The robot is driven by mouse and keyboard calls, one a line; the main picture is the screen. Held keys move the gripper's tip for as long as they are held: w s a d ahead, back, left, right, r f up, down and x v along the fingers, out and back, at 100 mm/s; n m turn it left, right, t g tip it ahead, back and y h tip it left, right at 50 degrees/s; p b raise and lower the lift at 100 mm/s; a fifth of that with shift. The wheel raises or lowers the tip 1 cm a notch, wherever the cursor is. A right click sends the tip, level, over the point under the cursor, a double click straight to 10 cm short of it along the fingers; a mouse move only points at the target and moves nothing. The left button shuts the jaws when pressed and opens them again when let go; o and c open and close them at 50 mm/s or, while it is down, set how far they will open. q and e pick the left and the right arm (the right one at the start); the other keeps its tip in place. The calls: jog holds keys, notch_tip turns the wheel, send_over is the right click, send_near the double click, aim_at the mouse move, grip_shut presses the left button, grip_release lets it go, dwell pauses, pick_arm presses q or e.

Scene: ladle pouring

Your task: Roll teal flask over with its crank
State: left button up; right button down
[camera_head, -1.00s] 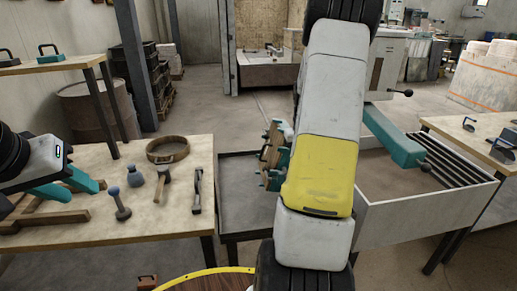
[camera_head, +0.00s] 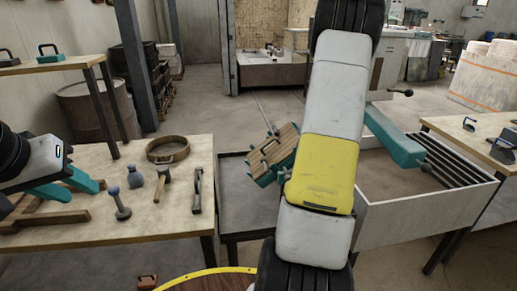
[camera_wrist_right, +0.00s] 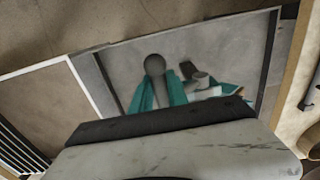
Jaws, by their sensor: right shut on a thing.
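The teal flask (camera_head: 261,172) shows in the head view left of my right forearm, over the dark tray. It is tilted, its brown wooden board (camera_head: 275,150) with a handle facing up; my forearm hides its right side. In the right wrist view, a dark round knob (camera_wrist_right: 155,65), which looks like the crank's end, stands between the teal fingers of my right gripper (camera_wrist_right: 159,92). It is shut on the crank; the grip itself is partly hidden. My left gripper (camera_head: 66,184) is open and empty over the left table, near a wooden stand.
The left table (camera_head: 150,220) holds a round sieve (camera_head: 168,149) and several hand tools. The dark tray (camera_head: 235,215) adjoins a white-walled bin (camera_head: 420,207). A teal bar (camera_head: 395,140) with a dark knob juts over the bin.

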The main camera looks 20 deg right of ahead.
notch_tip(320, 180, down, 6)
jog(key=d, duration=0.2)
jog(key=shift+s+d, duration=0.15)
jog(key=shift+s, duration=0.2)
dwell(0.5)
jog(key=c, duration=1)
grip_release()
jog(key=shift+r, duration=0.1)
notch_tip(320, 180, up, 7)
jog(key=s, duration=0.2)
jog(key=shift+s+a, duration=0.4)
jog(key=shift+a, duration=0.05)
